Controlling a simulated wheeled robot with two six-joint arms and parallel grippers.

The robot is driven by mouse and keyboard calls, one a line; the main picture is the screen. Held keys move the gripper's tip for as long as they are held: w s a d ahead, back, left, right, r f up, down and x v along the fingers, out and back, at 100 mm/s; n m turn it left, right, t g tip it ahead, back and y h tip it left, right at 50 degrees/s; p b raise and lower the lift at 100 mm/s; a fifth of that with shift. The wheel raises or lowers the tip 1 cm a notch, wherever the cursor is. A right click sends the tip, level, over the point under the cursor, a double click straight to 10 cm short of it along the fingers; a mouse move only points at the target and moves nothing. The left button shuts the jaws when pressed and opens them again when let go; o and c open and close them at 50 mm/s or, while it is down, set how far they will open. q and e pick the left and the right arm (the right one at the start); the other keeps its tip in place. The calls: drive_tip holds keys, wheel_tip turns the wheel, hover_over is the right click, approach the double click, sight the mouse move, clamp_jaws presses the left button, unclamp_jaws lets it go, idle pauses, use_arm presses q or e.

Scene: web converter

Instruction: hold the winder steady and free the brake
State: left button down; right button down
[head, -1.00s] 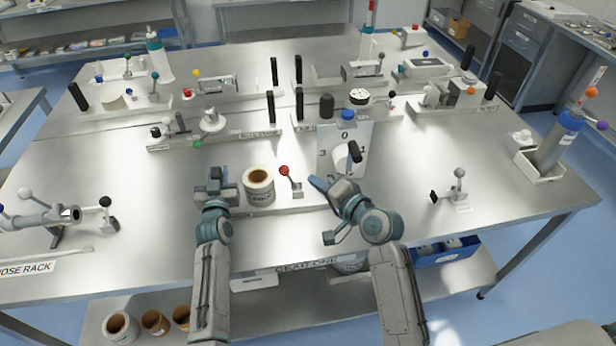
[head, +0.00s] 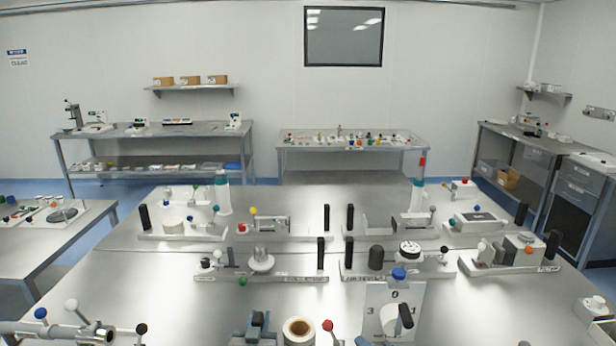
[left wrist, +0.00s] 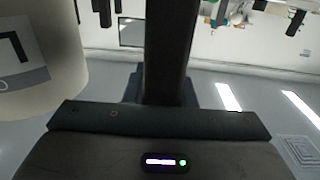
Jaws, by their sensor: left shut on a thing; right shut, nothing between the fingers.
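The winder is at the bottom edge of the head view, with a pale roll with a brown core (head: 300,330) and a red-knobbed lever (head: 328,326) just right of it. My left gripper (head: 258,328) is left of the roll, shut on what looks like the winder's dark upright handle. In the left wrist view the dark bar (left wrist: 170,50) rises from the gripper, and the labelled roll (left wrist: 40,60) is at the left. Only a bluish tip of my right gripper (head: 362,341) shows, right of the red knob; it is shut and empty. The winder's base is cut off.
A dial panel (head: 380,305) with numbers and a dark handle (head: 405,316) stands close right of the winder. Several fixtures with black posts (head: 321,252) line the table behind. A pipe with a white knob (head: 71,304) is at the left. Bare table lies between the pipe and the winder.

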use_arm(q)
drive_tip(key=shift+s+f, duration=0.1)
drive_tip(key=shift+f, duration=0.35)
drive_tip(key=c, duration=1.1)
unclamp_jaws()
drive_tip(key=shift+w+r, duration=0.15)
drive_tip(key=shift+w, duration=0.05)
